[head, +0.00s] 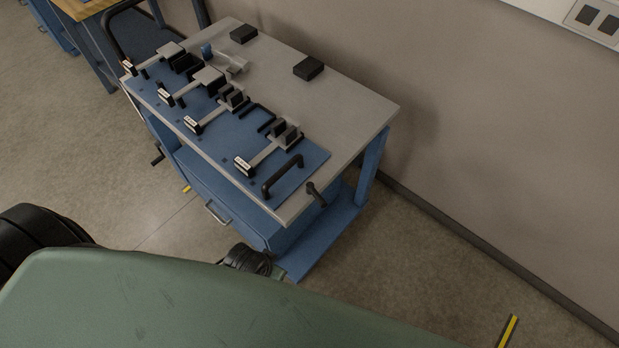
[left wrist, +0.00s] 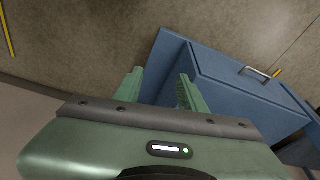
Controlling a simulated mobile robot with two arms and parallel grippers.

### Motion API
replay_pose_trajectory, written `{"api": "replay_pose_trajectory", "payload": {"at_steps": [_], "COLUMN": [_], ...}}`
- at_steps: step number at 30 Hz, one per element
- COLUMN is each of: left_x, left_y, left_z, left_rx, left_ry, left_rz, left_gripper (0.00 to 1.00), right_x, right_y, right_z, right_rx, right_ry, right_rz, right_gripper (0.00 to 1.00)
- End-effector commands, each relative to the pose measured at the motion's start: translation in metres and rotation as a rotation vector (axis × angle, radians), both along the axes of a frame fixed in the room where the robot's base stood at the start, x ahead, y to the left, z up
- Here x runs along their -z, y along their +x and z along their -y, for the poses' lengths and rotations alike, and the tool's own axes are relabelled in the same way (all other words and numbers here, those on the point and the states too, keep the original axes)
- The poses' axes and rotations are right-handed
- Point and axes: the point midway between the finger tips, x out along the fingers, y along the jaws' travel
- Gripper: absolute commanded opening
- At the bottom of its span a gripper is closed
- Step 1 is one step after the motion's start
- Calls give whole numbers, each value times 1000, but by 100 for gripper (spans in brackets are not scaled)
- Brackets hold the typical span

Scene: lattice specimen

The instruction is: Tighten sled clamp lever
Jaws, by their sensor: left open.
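A blue sled plate (head: 222,135) lies along the front of a grey-topped cart (head: 345,115) in the head view. It carries several grey fixtures with black blocks and white labels, and black handles. A small black lever (head: 316,194) sticks out at the cart's near right corner, beside the plate's end handle (head: 282,177). I cannot tell from this distance how tight it is. My left gripper (left wrist: 160,90) shows in the left wrist view, its two green fingers apart and empty, with the cart's blue body beyond them. The lever is not visible there. My right gripper is in neither view.
The cart's drawer front (left wrist: 240,85) has a metal handle (left wrist: 255,73). Two black blocks lie at the back of the cart top, one being this block (head: 308,68). A wall (head: 480,130) stands behind the cart. Open floor (head: 390,270) lies to its right.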

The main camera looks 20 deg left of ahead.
Motion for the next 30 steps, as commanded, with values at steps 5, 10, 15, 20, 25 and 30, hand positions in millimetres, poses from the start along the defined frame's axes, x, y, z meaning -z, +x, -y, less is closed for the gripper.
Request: {"api": "replay_pose_trajectory", "payload": {"at_steps": [5,10,15,20,25,30], "left_x": [-121,-206,-230,-236,-233,-230], "left_y": [16,38,67,94,117,130], "left_z": [5,19,43,59,63,59], "left_rx": [-20,-119,-301,-514,-781,-972], "left_ry": [-17,-95,-241,-395,-542,-626], "left_rz": [47,116,159,153,100,52], "left_gripper": [41,41,41,41,41,41], "right_x": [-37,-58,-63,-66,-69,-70], "right_y": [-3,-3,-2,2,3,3], "right_z": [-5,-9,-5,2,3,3], "right_rx": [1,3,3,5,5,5], "right_ry": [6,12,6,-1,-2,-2], "right_rz": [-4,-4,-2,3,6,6], "right_gripper": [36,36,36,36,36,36]}}
